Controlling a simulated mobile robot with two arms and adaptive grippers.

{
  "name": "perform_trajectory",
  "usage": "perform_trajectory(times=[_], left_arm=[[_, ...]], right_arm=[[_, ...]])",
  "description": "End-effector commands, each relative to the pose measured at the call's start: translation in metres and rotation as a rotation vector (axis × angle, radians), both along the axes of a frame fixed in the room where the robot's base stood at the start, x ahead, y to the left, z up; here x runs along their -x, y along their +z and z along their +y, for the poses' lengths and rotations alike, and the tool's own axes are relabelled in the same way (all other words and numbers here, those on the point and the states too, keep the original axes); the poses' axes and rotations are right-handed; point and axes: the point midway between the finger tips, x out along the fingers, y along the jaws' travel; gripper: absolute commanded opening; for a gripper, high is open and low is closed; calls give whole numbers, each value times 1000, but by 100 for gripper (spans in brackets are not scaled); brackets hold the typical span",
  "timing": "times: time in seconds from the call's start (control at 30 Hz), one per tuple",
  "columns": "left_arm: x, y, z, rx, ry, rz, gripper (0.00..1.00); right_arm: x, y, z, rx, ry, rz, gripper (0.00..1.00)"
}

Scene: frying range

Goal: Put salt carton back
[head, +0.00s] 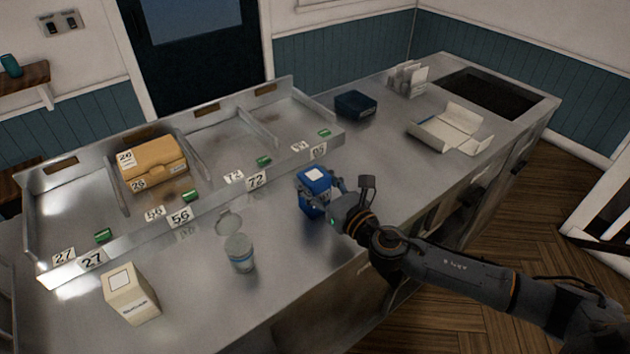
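A blue carton (313,187) with a white patch on top is upright at the middle of the steel counter, in front of the divided rack. I cannot read which carton is the salt. My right gripper (335,197) is at the blue carton's right side, its fingers partly hidden against it. I cannot tell whether they are closed on it, or whether the carton's base touches the counter. A cream carton (131,295) stands at the front left. My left gripper is not in view.
An open-lidded tin (240,252) stands left of the blue carton. A dark blue box (356,104) and open white box (448,129) are farther back.

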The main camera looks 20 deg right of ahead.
Motion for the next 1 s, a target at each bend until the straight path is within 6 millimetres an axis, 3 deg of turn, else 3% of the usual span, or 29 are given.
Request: perform_trajectory(times=[0.03, 0.1, 0.5, 0.67, 1.0], left_arm=[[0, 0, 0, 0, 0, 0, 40], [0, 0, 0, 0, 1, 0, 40], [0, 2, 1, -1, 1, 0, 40], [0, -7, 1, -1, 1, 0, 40], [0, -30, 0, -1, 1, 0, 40]], right_arm=[[0, 0, 0, -1, 0, 1, 64], [0, 0, 0, -1, 0, 1, 75], [2, 2, -1, 1, 0, 2, 75], [26, -1, -9, 3, 1, 3, 75], [92, -2, -32, 4, 2, 4, 75]])
